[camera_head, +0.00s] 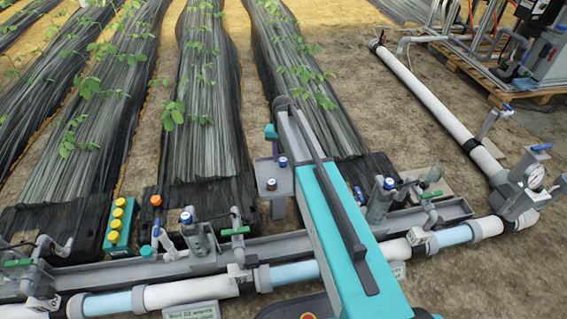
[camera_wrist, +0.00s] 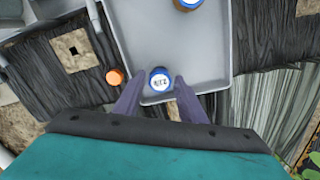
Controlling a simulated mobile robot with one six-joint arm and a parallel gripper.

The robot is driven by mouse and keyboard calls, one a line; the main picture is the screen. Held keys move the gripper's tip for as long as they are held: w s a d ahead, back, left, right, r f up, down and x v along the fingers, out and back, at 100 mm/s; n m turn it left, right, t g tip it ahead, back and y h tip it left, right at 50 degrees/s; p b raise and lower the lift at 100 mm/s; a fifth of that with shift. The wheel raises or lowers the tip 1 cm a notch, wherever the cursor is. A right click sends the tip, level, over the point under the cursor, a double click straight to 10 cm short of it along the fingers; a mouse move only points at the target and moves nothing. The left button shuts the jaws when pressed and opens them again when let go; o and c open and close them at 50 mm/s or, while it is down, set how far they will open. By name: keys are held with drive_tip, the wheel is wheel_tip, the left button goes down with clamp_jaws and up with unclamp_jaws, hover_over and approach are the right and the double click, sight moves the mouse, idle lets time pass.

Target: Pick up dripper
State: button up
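A small round dripper with a blue rim and a white, marked top (camera_wrist: 159,80) sits near the edge of a grey tray (camera_wrist: 205,50) in the wrist view. My gripper (camera_wrist: 161,77) has its two dark fingers apart, one on each side of this dripper. I cannot tell whether they touch it. In the head view, a blue-topped piece (camera_head: 283,161) and a dark piece with a pale top (camera_head: 271,184) stand on the grey tray; my gripper's fingers cannot be made out there.
An orange cap (camera_wrist: 115,76) is left of the tray. The head view shows a teal rack of yellow caps (camera_head: 116,221), a blue-capped fitting (camera_head: 186,217), green-handled valves and white pipes (camera_head: 190,292) near my arm. Black film rows with plants lie behind.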

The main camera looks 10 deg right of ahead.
sight(283, 159)
drive_tip(key=c, duration=0.8)
drive_tip(key=shift+r, duration=0.2)
drive_tip(key=shift+r+p, duration=0.95)
drive_tip(key=shift+r, duration=0.5)
drive_tip(key=shift+s+r, duration=0.15)
drive_tip(key=shift+r, duration=0.2)
drive_tip(key=s+p, duration=0.1)
drive_tip(key=s, duration=0.4)
drive_tip(key=s+d+p, duration=0.1)
drive_tip(key=s, duration=0.4)
drive_tip(key=s+r+p, duration=0.1)
drive_tip(key=s+p, duration=0.1)
drive_tip(key=s, duration=0.3)
drive_tip(key=shift+s+d, duration=0.2)
drive_tip(key=shift+s, duration=0.15)
